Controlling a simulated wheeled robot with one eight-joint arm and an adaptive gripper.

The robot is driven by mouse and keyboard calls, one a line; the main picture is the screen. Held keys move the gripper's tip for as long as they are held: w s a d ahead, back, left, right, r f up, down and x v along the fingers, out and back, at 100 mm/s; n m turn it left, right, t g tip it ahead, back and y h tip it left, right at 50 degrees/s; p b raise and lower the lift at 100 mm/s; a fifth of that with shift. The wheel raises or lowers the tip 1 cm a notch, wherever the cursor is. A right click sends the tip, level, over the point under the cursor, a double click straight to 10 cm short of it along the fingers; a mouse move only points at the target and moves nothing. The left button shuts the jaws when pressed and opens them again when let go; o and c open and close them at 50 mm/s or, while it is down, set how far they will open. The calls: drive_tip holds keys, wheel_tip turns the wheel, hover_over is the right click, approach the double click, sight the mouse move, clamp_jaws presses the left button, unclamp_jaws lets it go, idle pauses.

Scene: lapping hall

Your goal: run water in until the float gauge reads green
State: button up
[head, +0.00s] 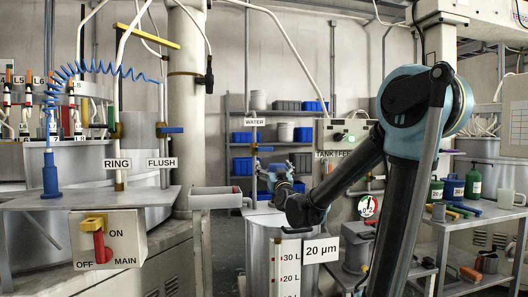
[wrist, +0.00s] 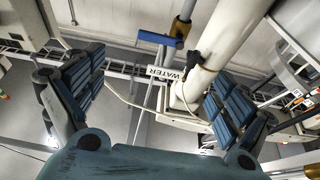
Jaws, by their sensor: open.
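The WATER sign (head: 254,122) hangs on a thin upright pipe above the tank, with a blue lever handle (head: 263,149) below it. In the wrist view the WATER sign (wrist: 165,73) and the blue lever (wrist: 158,38) lie ahead, between and beyond my fingers. My gripper (wrist: 157,98) is open and empty, apart from the lever. In the head view my gripper (head: 268,172) is small, just below the lever and partly hidden by my arm. The tank (head: 260,226) carries a white scale (head: 289,272) marked 30 L and 20 L. I cannot make out a float or green band on it.
A "20 µm" sign (head: 321,248) is beside the scale.

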sight(264, 148)
drive_tip(key=x, duration=1.1)
drive_tip(key=r+x, duration=0.1)
drive_tip(key=x, duration=0.5)
drive_tip(key=shift+w, duration=0.15)
drive_tip(key=c, duration=1.5)
drive_tip(key=shift+r, duration=0.1)
drive_tip(key=shift+c, duration=0.2)
